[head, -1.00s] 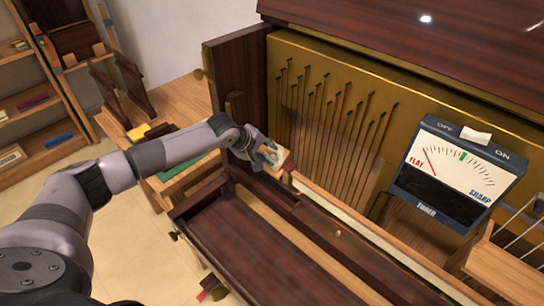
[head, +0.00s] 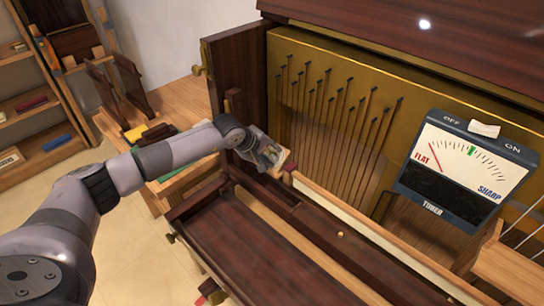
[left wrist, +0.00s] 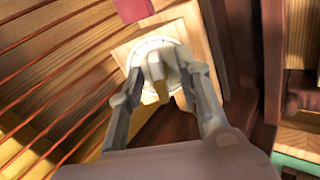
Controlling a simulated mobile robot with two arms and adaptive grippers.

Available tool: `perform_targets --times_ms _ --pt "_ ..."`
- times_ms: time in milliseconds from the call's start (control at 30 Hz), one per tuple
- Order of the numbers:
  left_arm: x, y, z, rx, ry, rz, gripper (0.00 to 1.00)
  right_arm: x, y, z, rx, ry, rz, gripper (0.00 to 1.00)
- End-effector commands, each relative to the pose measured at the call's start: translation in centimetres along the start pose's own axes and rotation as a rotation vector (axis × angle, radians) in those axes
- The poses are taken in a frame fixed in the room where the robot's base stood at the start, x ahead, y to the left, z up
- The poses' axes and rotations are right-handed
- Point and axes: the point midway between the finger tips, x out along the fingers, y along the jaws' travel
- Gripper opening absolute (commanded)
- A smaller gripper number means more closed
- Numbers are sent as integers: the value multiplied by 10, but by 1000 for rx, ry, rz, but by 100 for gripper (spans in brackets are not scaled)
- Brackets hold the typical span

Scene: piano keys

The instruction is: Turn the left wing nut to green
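The tuner (head: 463,172) shows its red needle at the FLAT side, away from the green mark near the top of the dial. My left gripper (head: 268,155) is at the left end of the piano's rail, in front of a small wooden block. In the left wrist view my left gripper (left wrist: 163,72) has its fingers apart, one on each side of a grey and yellowish wing nut (left wrist: 155,72). A pale round disc (left wrist: 150,45) lies behind the nut. Firm contact between fingers and nut cannot be made out. My right gripper is not in view.
Dark piano panels (head: 262,248) lie below the rail, and several thin rods (head: 330,115) stand behind it. A wooden table (head: 180,100) with small items is at the left. Shelves (head: 30,120) stand farther left, with bare floor between.

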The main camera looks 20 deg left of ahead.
Motion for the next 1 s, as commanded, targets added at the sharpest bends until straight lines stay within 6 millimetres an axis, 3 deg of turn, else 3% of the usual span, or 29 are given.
perform_targets --times_ms 1000 --pt "-11 0 0 0 0 0 32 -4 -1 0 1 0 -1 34"
